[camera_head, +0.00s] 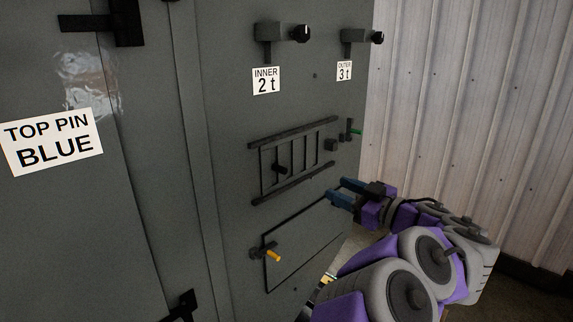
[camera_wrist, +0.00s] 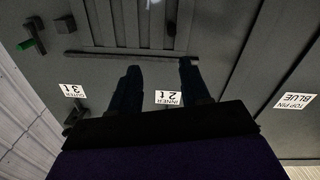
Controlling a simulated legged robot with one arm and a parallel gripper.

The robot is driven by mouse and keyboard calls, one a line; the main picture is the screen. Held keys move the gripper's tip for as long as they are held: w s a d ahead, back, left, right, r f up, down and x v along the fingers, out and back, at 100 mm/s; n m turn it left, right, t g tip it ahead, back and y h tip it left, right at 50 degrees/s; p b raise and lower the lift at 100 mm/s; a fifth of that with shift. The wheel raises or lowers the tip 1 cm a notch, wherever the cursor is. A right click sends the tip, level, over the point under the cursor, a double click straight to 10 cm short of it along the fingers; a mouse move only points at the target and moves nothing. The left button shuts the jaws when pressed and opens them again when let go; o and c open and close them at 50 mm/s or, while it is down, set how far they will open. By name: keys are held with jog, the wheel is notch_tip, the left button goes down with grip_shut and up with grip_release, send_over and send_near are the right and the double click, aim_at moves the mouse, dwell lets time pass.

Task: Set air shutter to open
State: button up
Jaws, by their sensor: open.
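The air shutter (camera_head: 293,160) is a dark slatted panel between two rails on the grey enclosure's face, with a small dark knob (camera_head: 281,168) towards its left side. In the wrist view, which is upside down, the shutter (camera_wrist: 120,35) is at the top, with a dark knob (camera_wrist: 171,27) on it. My gripper (camera_head: 338,191) has blue fingers and is near the enclosure face, right of and below the shutter. In the wrist view my gripper (camera_wrist: 160,72) shows its two fingers apart with nothing between them. I cannot tell whether the shutter is open or closed.
A green-tipped latch (camera_head: 353,131) is right of the shutter. An orange-tipped handle (camera_head: 270,254) is on a lower hatch (camera_head: 305,245). Labels "INNER 2t" (camera_head: 266,80) and "OUTER 3t" (camera_head: 344,71) sit below black-knobbed fittings. A corrugated wall (camera_head: 470,100) stands at right.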

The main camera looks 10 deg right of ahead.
jog(key=a+y, duration=0.1)
jog(key=a, duration=0.2)
send_near(283, 172)
jog(key=w, duration=0.4)
jog(key=x, duration=0.2)
jog(key=a+x, duration=0.1)
jog(key=x, duration=0.2)
jog(key=s+x, duration=0.1)
jog(key=x, duration=0.1)
jog(key=shift+w+a+f, duration=0.15)
jog(key=shift+a+f, duration=0.05)
jog(key=shift+a, duration=0.2)
jog(key=shift+w+d, duration=0.15)
jog(key=shift+d, duration=0.35)
jog(key=shift+c, duration=0.2)
jog(key=shift+a, duration=0.4)
jog(key=c, duration=0.4)
jog(key=shift+d, duration=0.1)
grip_shut()
